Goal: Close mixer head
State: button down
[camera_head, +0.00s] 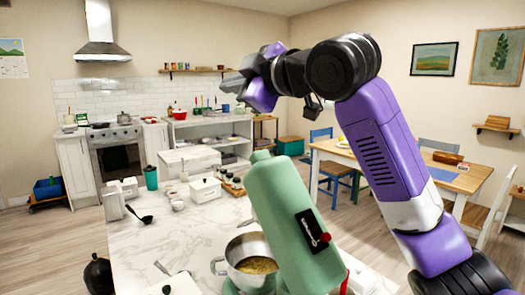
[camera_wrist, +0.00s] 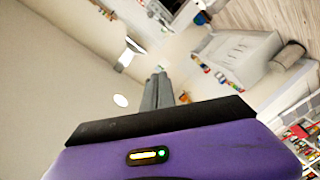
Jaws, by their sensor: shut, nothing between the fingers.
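The green stand mixer's head (camera_head: 288,215) is tilted up and back above the marble counter (camera_head: 190,238). A dark control panel with a red knob shows on its side. A steel bowl (camera_head: 250,262) with yellowish contents stands below and left of the head. My gripper (camera_head: 232,83) is up in the air, above and left of the mixer head and apart from it, pointing left. In the wrist view my gripper's fingers (camera_wrist: 161,75) are together with nothing between them. The mixer does not show in the wrist view.
A wooden dining table (camera_head: 400,165) with chairs stands at the right. The air around my gripper is clear.

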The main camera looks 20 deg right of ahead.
aim_at(259, 153)
jog(key=s+d+f+n+g+h, duration=0.3)
jog(key=s+d+n+g+h, duration=0.2)
jog(key=s+d+g+h, duration=0.2)
jog(key=x, duration=1.3)
jog(key=shift+w+a+f, duration=0.1)
jog(key=shift+a+f, duration=0.05)
jog(key=shift+f, duration=0.2)
jog(key=shift+w, duration=0.1)
